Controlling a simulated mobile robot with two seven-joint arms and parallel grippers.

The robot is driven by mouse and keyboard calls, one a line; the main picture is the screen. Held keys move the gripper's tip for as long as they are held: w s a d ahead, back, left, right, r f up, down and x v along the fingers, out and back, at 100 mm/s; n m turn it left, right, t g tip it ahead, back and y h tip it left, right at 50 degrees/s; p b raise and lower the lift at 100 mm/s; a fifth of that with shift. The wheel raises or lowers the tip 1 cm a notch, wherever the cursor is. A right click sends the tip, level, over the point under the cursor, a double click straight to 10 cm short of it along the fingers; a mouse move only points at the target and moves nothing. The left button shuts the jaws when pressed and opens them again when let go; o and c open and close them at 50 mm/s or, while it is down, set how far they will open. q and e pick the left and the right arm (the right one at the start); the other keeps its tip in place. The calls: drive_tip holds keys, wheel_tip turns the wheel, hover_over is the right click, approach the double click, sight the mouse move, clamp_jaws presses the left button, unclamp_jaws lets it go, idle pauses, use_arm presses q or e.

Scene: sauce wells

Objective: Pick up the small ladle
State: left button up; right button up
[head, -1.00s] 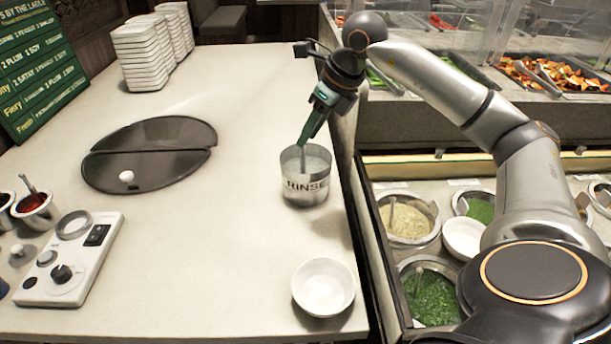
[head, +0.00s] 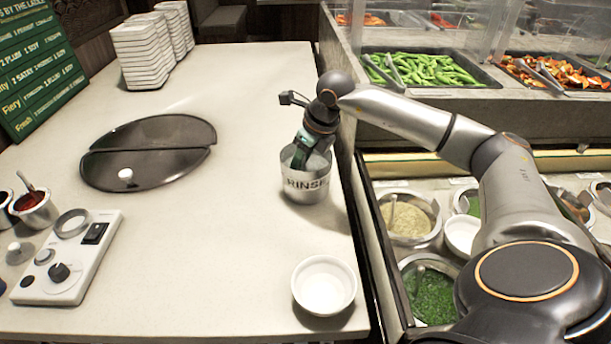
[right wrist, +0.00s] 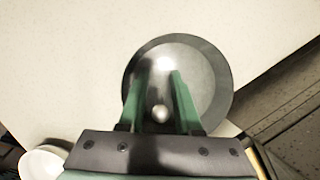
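A metal pot marked RINSE (head: 306,186) stands on the white counter. My right gripper (head: 299,160) points down into its mouth, with its fingertips below the rim in the head view. In the right wrist view, my right gripper's green fingers (right wrist: 160,85) stand apart over the round pot (right wrist: 212,92). A small shiny round end (right wrist: 160,113), apparently the top of the small ladle's handle, shows between them, with gaps at its sides. The ladle's bowl is hidden. My left gripper is not in view.
A white bowl (head: 323,285) sits in front of the pot near the counter's right edge. A dark two-part lid (head: 150,150) lies left. A control box (head: 68,262) and a red sauce pot (head: 34,212) are at front left. Food wells (head: 432,297) lie right.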

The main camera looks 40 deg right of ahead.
drive_tip(key=shift+w+f, duration=0.1)
drive_tip(key=shift+f, duration=0.1)
clamp_jaws()
drive_tip(key=shift+r, duration=0.15)
idle(0.3)
wheel_tip(320, 180, up, 10)
drive_tip(key=p, duration=0.1)
idle(0.3)
